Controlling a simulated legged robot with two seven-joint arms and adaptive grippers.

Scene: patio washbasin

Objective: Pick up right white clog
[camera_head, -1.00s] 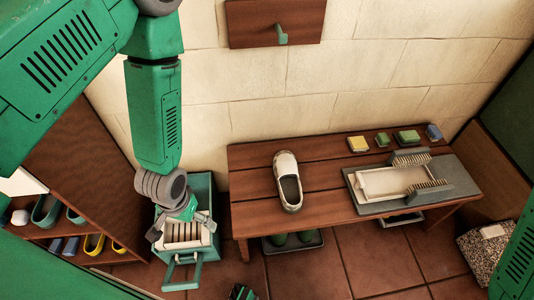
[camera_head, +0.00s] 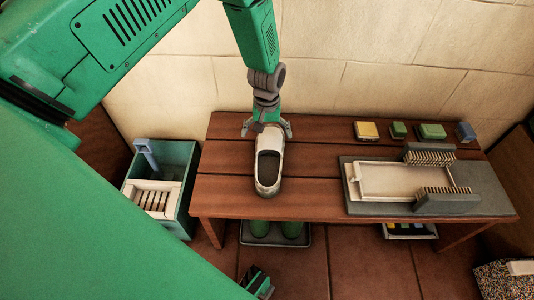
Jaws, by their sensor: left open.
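One white clog (camera_head: 266,183) with a dark inside lies upright on the left part of the brown wooden bench (camera_head: 225,158). Its opening faces up and its heel end points toward me. My left gripper (camera_head: 267,130) is at the clog's far end, coming down from above. Its two grey fingers are spread, one to each side of that end, with nothing held. I cannot tell whether they touch the clog. My right gripper is not in view.
A grey slab (camera_head: 489,188) with a white tray and brushes covers the bench's right part. Small coloured blocks line the back. A teal crate (camera_head: 190,188) stands left of the bench.

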